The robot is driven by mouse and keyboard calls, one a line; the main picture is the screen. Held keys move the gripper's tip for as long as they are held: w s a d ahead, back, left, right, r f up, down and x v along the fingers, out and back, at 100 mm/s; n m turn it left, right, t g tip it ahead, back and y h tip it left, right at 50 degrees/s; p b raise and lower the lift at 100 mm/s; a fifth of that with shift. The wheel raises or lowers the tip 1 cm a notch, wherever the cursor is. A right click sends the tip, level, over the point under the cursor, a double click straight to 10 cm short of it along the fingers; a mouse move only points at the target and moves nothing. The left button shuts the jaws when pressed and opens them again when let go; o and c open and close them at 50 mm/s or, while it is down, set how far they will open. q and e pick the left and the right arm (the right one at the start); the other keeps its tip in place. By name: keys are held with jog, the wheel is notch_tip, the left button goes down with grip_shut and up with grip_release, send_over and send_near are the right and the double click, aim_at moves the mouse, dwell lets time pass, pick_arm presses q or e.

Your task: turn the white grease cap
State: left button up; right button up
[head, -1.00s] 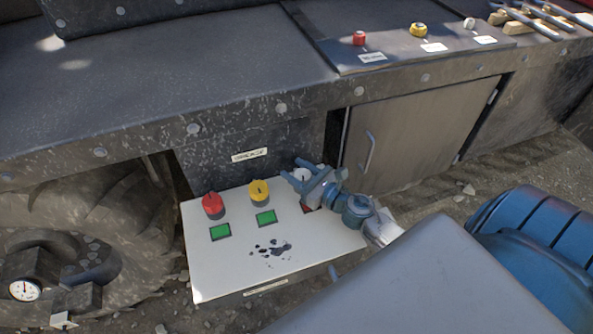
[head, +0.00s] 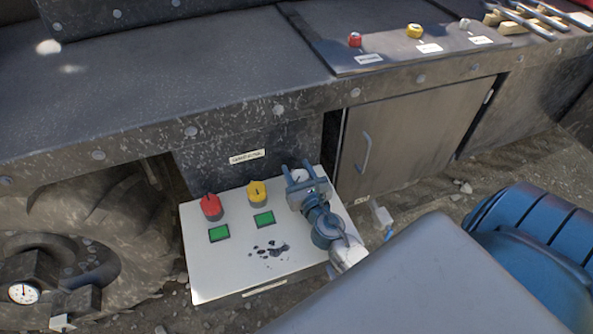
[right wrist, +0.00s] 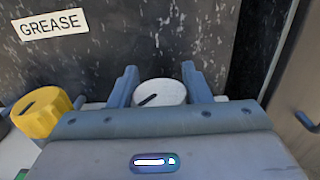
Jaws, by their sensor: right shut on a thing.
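The white grease cap (head: 300,175) sits at the right end of a row of three caps on the pale panel (head: 215,275). My right gripper (head: 304,170) is shut on it, with its fingers pointing away toward the dark wall. In the right wrist view the white cap (right wrist: 160,92) sits between the two blue fingers (right wrist: 160,85), its dark slot slanting. The patch in front of this cap is hidden by the gripper. My left gripper is not in view.
A red cap (head: 211,207) and a yellow cap (head: 257,194) stand to the left, each with a green patch in front. Dark stains (head: 270,249) mark the panel. A metal door (head: 408,135) is to the right. More small caps stand on the ledge above.

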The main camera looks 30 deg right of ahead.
jog(key=m+g+h, duration=0.1)
jog(key=h, duration=0.1)
jog(key=m+g+h, duration=0.1)
jog(key=m+h, duration=0.1)
jog(key=m+g+h+b, duration=0.1)
jog(key=h, duration=0.1)
jog(key=shift+s+d+m+h, duration=0.1)
jog(key=shift+d+m+h, duration=0.15)
jog(key=shift+m+h, duration=0.05)
jog(key=shift+s+d+m+g+h+b, duration=0.15)
jog(key=shift+m+g+h+b, duration=0.1)
jog(key=shift+m+g+h, duration=0.65)
jog(key=shift+s+d+m+g+h+b, duration=0.1)
jog(key=shift+m+g+h+b, duration=0.15)
jog(key=shift+m+g+h, duration=0.65)
jog(key=shift+g+h, duration=0.3)
jog(key=o, duration=0.7)
